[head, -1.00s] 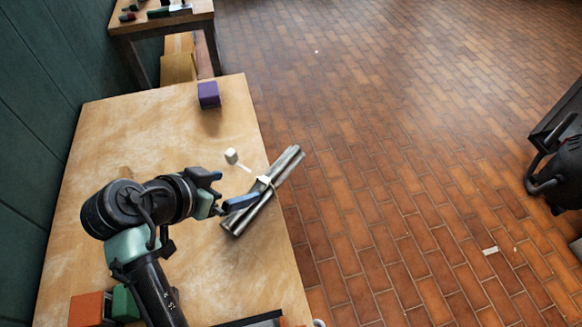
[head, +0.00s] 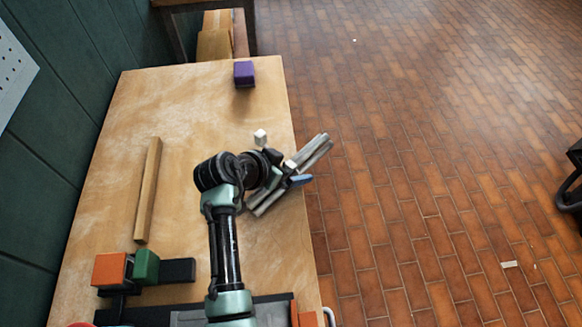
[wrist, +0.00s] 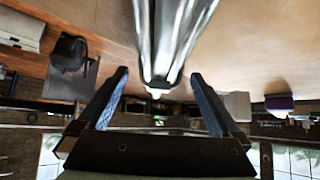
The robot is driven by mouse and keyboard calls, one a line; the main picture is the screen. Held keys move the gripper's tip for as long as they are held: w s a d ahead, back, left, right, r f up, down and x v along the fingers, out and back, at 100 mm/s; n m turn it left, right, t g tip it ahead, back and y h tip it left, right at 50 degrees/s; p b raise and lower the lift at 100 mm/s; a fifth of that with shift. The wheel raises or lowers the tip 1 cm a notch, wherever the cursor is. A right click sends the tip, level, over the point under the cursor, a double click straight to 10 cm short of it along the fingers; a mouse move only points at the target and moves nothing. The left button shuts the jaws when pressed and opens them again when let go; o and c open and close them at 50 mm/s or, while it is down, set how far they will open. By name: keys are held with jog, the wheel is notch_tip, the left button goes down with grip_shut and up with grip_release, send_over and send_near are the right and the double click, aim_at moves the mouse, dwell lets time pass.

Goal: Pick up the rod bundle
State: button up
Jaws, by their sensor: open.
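The rod bundle (head: 316,150) is a set of grey metallic rods. It lies slanted at the right edge of the wooden table, its upper end sticking out past the edge. My gripper (head: 294,171) is at the middle of the bundle and hides part of it. In the wrist view the bundle (wrist: 172,38) comes in from the top, its near end between the two blue-faced fingertips of my gripper (wrist: 160,77). The fingers are spread, with a gap on each side of the bundle. A small white block (head: 260,136) is just above my wrist.
A purple cube (head: 244,73) is at the far end of the table. A wooden bar (head: 148,190) lies on the left. Orange (head: 109,269) and green (head: 146,266) blocks are at the front left. Brick floor is open to the right.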

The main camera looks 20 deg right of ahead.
jog(key=shift+w+d+f, duration=0.1)
jog(key=shift+d+f, duration=0.15)
jog(key=shift+f, duration=0.05)
grip_shut()
dwell(0.4)
